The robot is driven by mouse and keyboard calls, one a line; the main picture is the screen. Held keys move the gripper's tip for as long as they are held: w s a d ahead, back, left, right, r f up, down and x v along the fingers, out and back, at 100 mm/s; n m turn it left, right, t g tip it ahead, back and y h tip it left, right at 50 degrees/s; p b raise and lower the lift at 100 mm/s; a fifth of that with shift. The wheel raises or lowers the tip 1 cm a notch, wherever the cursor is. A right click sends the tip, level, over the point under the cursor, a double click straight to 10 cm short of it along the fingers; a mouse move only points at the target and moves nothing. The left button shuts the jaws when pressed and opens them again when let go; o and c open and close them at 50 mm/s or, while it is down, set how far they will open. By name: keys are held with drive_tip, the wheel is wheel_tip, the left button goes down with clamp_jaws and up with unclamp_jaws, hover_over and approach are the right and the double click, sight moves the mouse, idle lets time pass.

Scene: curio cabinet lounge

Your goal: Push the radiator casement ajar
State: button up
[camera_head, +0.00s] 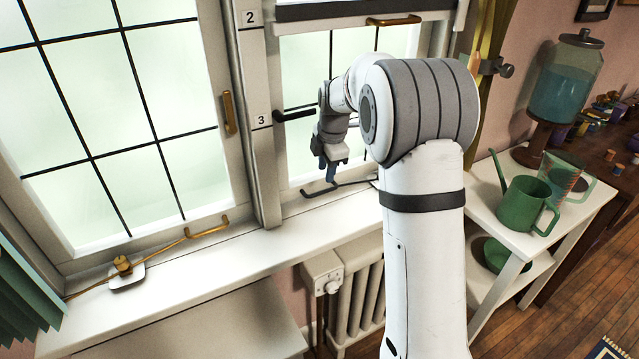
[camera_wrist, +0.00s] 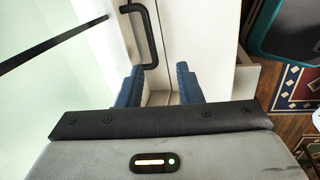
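The radiator casement (camera_head: 289,169) is the right-hand window above the radiator, with a white frame and black glazing bars. A black handle (camera_head: 293,115) sits at its left side and a black stay (camera_head: 335,188) lies along its bottom. I cannot tell whether it stands fully closed. My gripper (camera_head: 329,172) is in front of its lower part, pointing down. In the wrist view my gripper (camera_wrist: 160,86) has its blue fingers apart with nothing between them. A black bar handle (camera_wrist: 151,40) on white frame shows just beyond the fingertips. Contact with the casement cannot be told.
The left casement (camera_head: 140,110) has a brass handle and brass stay (camera_head: 207,231). The white sill (camera_head: 220,262) is clear in the middle. The radiator (camera_head: 362,285) is below.

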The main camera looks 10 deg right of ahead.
sight(322, 192)
drive_tip(key=shift+n, duration=0.5)
drive_tip(key=w+f, duration=0.1)
drive_tip(key=f, duration=0.2)
drive_tip(key=w+f, duration=0.1)
drive_tip(key=f, duration=0.1)
drive_tip(key=w+f, duration=0.1)
drive_tip(key=f, duration=0.2)
drive_tip(key=shift+a+f+p, duration=0.25)
drive_tip(key=shift+f+p, duration=0.05)
drive_tip(key=shift+c, duration=0.4)
clamp_jaws()
